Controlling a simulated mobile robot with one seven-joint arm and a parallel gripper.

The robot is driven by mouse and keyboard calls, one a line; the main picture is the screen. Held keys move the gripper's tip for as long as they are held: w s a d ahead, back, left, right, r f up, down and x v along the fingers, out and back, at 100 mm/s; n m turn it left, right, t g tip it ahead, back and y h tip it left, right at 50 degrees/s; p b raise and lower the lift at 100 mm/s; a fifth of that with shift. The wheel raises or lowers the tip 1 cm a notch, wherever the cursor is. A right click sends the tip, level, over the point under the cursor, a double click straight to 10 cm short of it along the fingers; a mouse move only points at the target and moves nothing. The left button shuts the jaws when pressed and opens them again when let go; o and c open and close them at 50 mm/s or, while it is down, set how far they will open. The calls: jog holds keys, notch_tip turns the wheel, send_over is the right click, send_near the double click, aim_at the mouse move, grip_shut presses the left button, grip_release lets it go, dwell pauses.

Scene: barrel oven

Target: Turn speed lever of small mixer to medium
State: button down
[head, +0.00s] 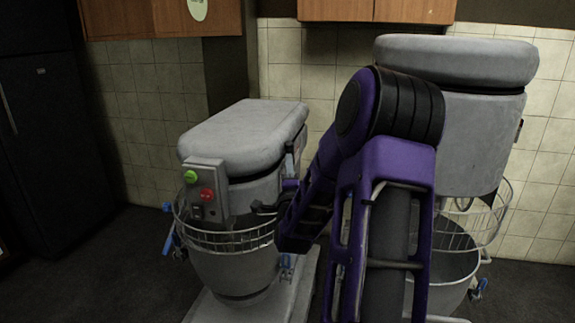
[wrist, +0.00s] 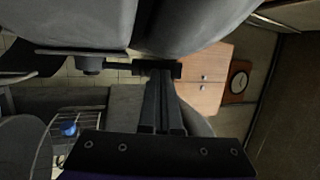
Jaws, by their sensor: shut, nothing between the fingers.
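The small mixer (head: 240,150) stands left of centre in the head view, with a grey head, a wire guard and a bowl below. Its front control box (head: 205,190) carries a green and a red button. My gripper (head: 262,208) reaches in from the right, low beside the mixer's front, near the guard. In the wrist view my gripper (wrist: 160,75) is shut and empty, its tips under the grey mixer body (wrist: 90,25). A dark horizontal bar and a small dark knob (wrist: 90,66) show by the tips. I cannot tell which part is the speed lever, or whether the fingers touch it.
A larger mixer (head: 455,130) with its bowl (head: 440,265) stands to the right, partly behind my arm. A dark fridge (head: 45,130) is at the far left. Wooden cabinets (head: 165,18) hang above. A clock (wrist: 238,82) shows in the wrist view. Floor is clear at left.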

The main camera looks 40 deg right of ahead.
aim_at(292, 153)
jog(key=shift+w+d+r, duration=0.1)
jog(key=shift+w+d, duration=0.05)
jog(key=shift+r, duration=0.1)
dwell(0.3)
jog(key=p, duration=0.1)
jog(key=d+r+g+p, duration=0.1)
jog(key=p, duration=0.1)
jog(key=shift+w+r+y, duration=0.2)
jog(key=shift+w+y, duration=0.2)
jog(key=shift+w+d+m+g+b, duration=0.3)
jog(key=shift+w+d+g+b, duration=0.15)
jog(key=shift+b, duration=0.2)
